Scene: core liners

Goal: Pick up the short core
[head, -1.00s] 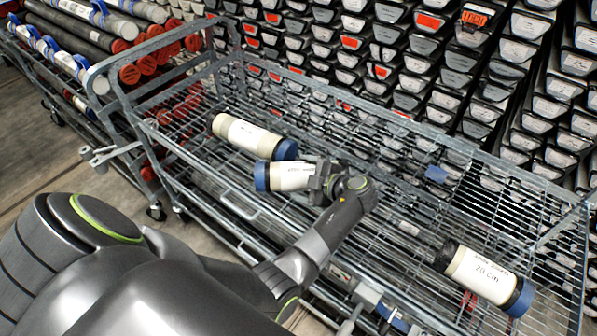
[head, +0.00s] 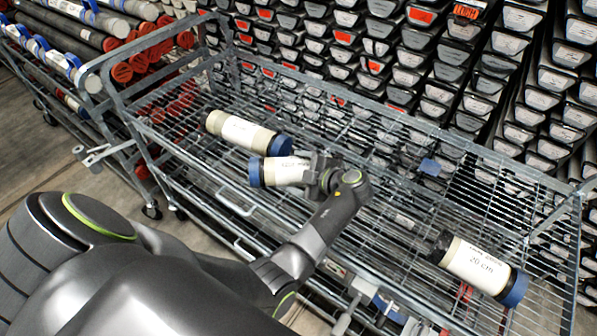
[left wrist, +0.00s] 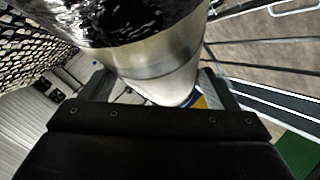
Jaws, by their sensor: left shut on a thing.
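My left gripper (head: 322,176) is shut around a cream core with a blue cap (head: 278,171) at its left end. The gripper hides the core's right part. In the left wrist view, this core (left wrist: 165,62) sits between the two fingers, with a dark glossy end near the camera. I cannot tell whether it is clear of the wire rack. A longer-looking cream core (head: 238,131) lies just behind it, blue cap at right. Another core (head: 474,266), labelled 20 cm, lies at the right with a dark left end and blue right cap. My right gripper is not in view.
The cores are in a wire-mesh cart (head: 400,215) with raised metal rails. Stacked core trays (head: 400,70) line the back. Another cart with long tubes (head: 75,40) stands at upper left. Mesh between the held core and the right core is mostly free.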

